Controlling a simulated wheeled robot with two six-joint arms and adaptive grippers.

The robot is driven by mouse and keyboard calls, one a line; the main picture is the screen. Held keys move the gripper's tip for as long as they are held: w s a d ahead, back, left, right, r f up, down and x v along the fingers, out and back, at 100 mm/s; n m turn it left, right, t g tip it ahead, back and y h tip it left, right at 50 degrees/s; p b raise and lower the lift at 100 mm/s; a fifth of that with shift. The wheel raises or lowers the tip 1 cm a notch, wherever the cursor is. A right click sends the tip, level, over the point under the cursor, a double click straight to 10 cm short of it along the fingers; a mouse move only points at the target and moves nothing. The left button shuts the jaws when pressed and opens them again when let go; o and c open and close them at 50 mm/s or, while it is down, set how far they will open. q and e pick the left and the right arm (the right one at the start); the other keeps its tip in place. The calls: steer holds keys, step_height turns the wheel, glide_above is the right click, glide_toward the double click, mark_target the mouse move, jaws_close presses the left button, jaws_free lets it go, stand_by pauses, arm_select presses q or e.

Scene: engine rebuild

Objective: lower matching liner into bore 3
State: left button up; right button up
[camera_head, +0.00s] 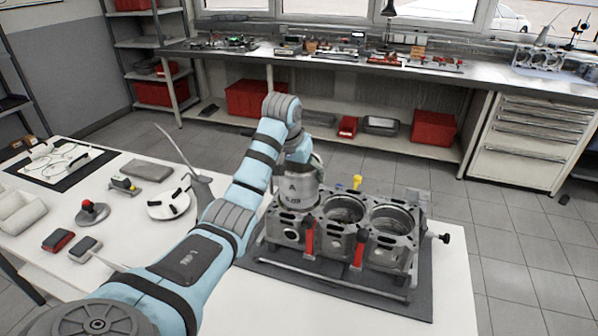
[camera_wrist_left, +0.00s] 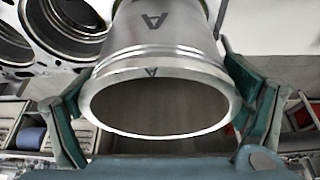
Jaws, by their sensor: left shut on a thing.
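The metal liner (camera_head: 297,190), a pale cylinder marked with a letter A, stands upright at the leftmost visible bore of the engine block (camera_head: 375,250). My left gripper (camera_head: 301,162) is shut on its upper part. In the left wrist view the liner (camera_wrist_left: 160,50) sits between the two fingers, its open rimmed end towards the camera and an A on its wall. Its lower end hides that bore, and I cannot tell how far it reaches in. The middle bore (camera_head: 343,209) and right bore (camera_head: 391,219) are open and look empty. My right gripper is not in view.
The block rests on a dark mat (camera_head: 405,300) on the white table. Red clamps (camera_head: 309,236) stand along its front side. A white disc-shaped tool (camera_head: 168,204), a red-knobbed tool (camera_head: 92,212) and small blocks lie at left. A long bench (camera_head: 340,62) runs behind, across open floor.

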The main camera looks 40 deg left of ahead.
arm_select(q)
steer(key=shift+f, duration=0.4)
steer(key=shift+f, duration=0.65)
steer(key=shift+f, duration=0.2)
steer(key=shift+f+b, duration=0.3)
steer(key=shift+f, duration=0.85)
steer(key=shift+f, duration=0.15)
steer(key=shift+f, duration=1)
steer(key=o, duration=1.2)
